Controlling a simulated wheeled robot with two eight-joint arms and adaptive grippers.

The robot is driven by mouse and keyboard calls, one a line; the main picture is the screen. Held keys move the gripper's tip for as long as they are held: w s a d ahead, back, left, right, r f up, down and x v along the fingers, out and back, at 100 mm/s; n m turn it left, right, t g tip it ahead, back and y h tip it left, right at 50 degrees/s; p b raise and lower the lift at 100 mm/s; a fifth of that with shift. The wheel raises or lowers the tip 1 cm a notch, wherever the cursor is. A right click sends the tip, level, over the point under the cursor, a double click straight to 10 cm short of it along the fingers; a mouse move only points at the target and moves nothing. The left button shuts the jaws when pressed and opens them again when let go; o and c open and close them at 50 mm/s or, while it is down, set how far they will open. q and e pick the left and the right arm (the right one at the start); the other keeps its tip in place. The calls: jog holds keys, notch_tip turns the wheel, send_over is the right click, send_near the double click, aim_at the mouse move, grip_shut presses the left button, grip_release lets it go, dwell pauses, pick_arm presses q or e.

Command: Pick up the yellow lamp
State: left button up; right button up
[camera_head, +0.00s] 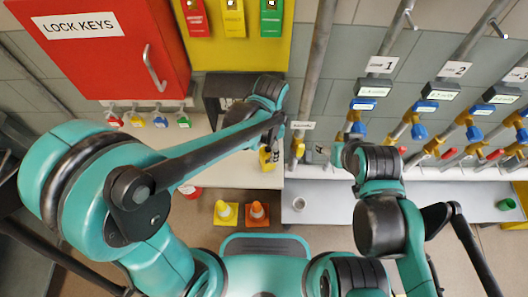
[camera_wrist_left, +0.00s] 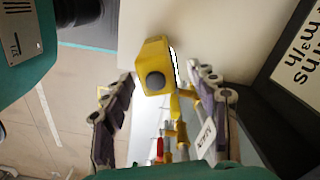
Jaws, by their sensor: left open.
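The yellow lamp (camera_head: 268,158) stands near the edge of the pale bench top in the head view, partly hidden by my left gripper (camera_head: 271,135). In the left wrist view the lamp (camera_wrist_left: 153,65) shows as a yellow body with a dark round face. It lies between the two spread fingers of my left gripper (camera_wrist_left: 162,105), with a visible gap on each side. The left gripper is open and empty. My right gripper (camera_head: 338,153) is small at the end of the right arm, over the grey bench, and its fingers cannot be made out.
A dark box (camera_head: 217,90) stands on the bench behind the left gripper. A red lock-key cabinet (camera_head: 110,60) hangs at the left. Pipes with blue-handled valves (camera_head: 425,106) line the right wall.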

pick_arm(q)
notch_tip(320, 180, down, 2)
jog(key=shift+s+f+b, duration=0.1)
jog(key=shift+s+b, duration=0.05)
jog(key=shift+b, duration=0.25)
notch_tip(320, 180, down, 5)
jog(key=b, duration=0.2)
jog(key=shift+s+a+b, duration=0.1)
jog(key=shift+b, duration=0.2)
grip_shut()
